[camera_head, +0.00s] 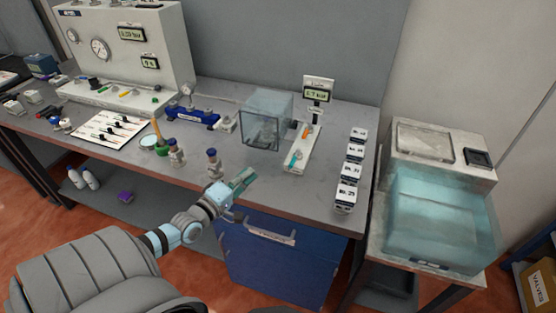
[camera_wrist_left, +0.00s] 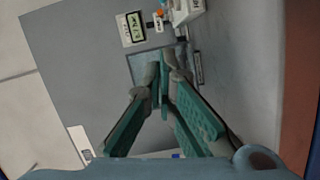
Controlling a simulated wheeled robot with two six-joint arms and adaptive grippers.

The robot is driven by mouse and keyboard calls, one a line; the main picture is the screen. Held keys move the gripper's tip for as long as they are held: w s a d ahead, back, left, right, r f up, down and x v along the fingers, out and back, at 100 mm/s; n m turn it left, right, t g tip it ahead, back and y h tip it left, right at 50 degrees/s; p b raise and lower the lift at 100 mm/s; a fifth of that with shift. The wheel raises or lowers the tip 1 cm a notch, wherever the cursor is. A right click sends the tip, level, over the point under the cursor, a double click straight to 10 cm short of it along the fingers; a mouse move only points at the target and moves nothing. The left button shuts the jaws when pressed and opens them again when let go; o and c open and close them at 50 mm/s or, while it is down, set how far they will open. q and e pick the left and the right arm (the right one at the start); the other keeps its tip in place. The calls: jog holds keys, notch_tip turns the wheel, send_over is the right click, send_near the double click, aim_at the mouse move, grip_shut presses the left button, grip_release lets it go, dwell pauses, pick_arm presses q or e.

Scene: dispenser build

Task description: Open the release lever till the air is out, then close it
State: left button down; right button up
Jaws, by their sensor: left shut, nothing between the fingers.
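A white block (camera_head: 297,167) at the bench's right part carries an orange lever (camera_head: 305,131) and a teal lever (camera_head: 294,159); I cannot tell from labels which is the release lever. A display (camera_head: 318,94) stands behind it, reading about 0.7 bar. In the left wrist view the display (camera_wrist_left: 133,28) and a small orange part (camera_wrist_left: 159,13) show at the top. My left gripper (camera_head: 245,178) is shut and empty, above the bench's front edge, left of and apart from the block. It also fills the left wrist view (camera_wrist_left: 164,65). My right gripper is not in view.
A clear box (camera_head: 266,119) stands left of the block. Several labelled white pieces (camera_head: 346,198) line the right side. A water tank (camera_head: 440,220) stands beyond the bench. A gauge panel (camera_head: 160,60) is at back left.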

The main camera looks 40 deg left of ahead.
aim_at(294, 158)
pick_arm(q)
jog(key=shift+w+a+r, duration=0.1)
jog(key=shift+w+a, duration=0.05)
jog(key=shift+a, duration=0.25)
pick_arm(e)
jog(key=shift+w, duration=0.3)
pick_arm(q)
jog(key=shift+d, duration=0.1)
jog(key=shift+w, duration=0.2)
jog(key=w+b, duration=0.2)
jog(key=w, duration=0.1)
jog(key=w+f+b, duration=0.1)
jog(key=w+b, duration=0.4)
jog(key=w, duration=0.1)
jog(key=shift+w+a+f, duration=0.2)
jog(key=shift+w+a, duration=0.1)
jog(key=shift+a, duration=0.1)
jog(key=d, duration=0.1)
jog(key=p, duration=0.1)
jog(key=w+d, duration=0.1)
jog(key=shift+d+r+p, duration=0.25)
jog(key=shift+d+p, duration=0.05)
jog(key=shift+p, duration=0.1)
jog(key=shift+d+f, duration=0.15)
jog(key=shift+d, duration=0.5)
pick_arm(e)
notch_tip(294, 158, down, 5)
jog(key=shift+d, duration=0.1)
